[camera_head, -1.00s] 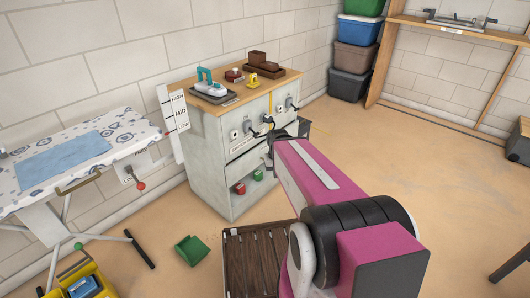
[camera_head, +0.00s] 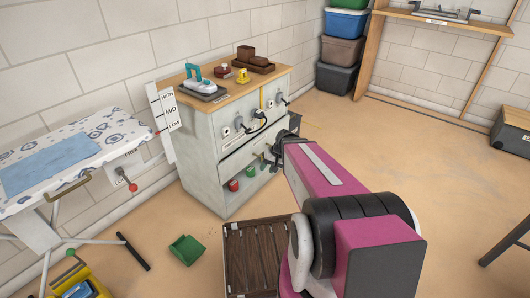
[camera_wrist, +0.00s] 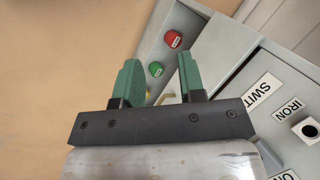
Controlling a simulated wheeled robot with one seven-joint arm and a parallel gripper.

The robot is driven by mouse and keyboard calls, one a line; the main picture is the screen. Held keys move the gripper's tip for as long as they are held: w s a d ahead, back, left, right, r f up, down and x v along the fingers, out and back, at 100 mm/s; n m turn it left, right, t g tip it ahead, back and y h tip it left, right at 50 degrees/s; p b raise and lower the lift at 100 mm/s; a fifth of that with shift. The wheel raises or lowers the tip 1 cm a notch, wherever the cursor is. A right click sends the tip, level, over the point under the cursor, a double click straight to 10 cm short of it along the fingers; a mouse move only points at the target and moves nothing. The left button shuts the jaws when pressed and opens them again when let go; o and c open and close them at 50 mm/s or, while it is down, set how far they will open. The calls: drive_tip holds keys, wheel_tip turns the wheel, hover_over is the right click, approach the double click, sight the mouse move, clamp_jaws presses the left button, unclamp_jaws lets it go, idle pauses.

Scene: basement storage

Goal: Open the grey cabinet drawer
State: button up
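The grey cabinet (camera_head: 208,170) stands against the wall with a wooden top. Its drawer front (camera_head: 238,158) lies below the socket panel and looks closed; the wrist view shows a grey front (camera_wrist: 222,52) beside a "SWIT..." label. My gripper (camera_head: 266,160) is at the right part of the drawer front, partly hidden by my arm. In the wrist view my gripper (camera_wrist: 160,78) has its two green fingers apart. A thin brass-coloured piece, perhaps the drawer handle (camera_wrist: 168,98), shows between and below the fingers; I cannot tell if they touch it.
A dark slatted crate (camera_head: 232,262) and green dustpan (camera_head: 186,249) lie on the floor in front. An ironing board (camera_head: 100,134) stands left.

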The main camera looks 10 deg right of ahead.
drive_tip(key=w+d+f+m+t+y, duration=0.35)
drive_tip(key=w+d+f+t, duration=0.2)
drive_tip(key=w, duration=0.45)
drive_tip(key=w+d+f+m+t+y, duration=0.2)
drive_tip(key=w+d+f+m+t, duration=0.35)
drive_tip(key=w, duration=0.35)
drive_tip(key=shift+n, duration=0.3)
drive_tip(key=x, duration=1.1)
clamp_jaws()
